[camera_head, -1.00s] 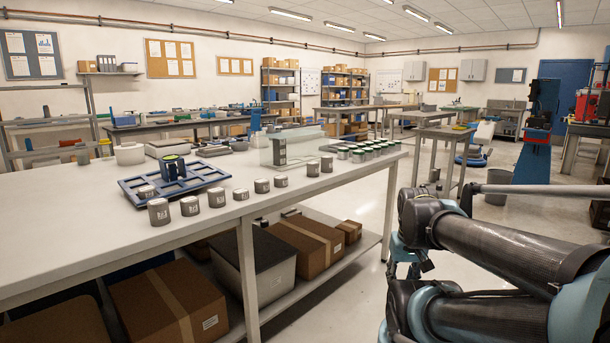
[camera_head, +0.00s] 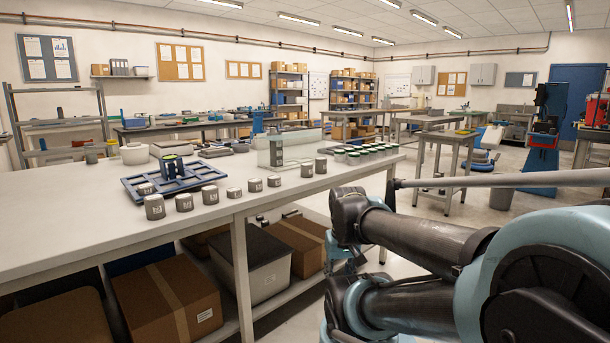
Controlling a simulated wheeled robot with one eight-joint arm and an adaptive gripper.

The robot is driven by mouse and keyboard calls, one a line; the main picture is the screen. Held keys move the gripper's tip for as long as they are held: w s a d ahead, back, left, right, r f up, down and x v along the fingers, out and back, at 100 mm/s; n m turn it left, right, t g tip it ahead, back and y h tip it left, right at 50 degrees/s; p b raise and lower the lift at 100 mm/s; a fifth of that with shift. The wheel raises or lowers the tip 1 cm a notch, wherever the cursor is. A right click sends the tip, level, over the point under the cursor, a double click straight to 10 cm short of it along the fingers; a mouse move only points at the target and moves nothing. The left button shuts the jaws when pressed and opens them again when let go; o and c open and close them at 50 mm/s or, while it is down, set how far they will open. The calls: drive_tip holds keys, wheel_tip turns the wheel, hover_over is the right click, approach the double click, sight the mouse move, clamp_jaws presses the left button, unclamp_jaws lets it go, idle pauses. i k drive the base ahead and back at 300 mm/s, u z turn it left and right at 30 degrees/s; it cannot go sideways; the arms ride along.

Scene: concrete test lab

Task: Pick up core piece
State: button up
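Several grey, labelled cylinders stand in a row along the front of the white table; I cannot tell which is the core piece. The largest-looking one (camera_head: 155,206) is at the left end, and another (camera_head: 321,165) is at the right end. A dark blue compartment tray (camera_head: 207,172) lies behind the row's left part. My folded arm fills the lower right, apart from the pieces. I cannot make out my gripper.
Several green-topped pieces (camera_head: 367,151) stand at the table's far right end, beside a clear panel (camera_head: 307,147) with a dark block (camera_head: 277,152). Cardboard boxes (camera_head: 168,302) and a grey bin (camera_head: 254,273) fill the shelf below. The table's front left is bare.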

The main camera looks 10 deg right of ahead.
sight(306, 169)
drive_tip(key=u, duration=0.05)
drive_tip(key=i, duration=1)
drive_tip(key=z, duration=0.05)
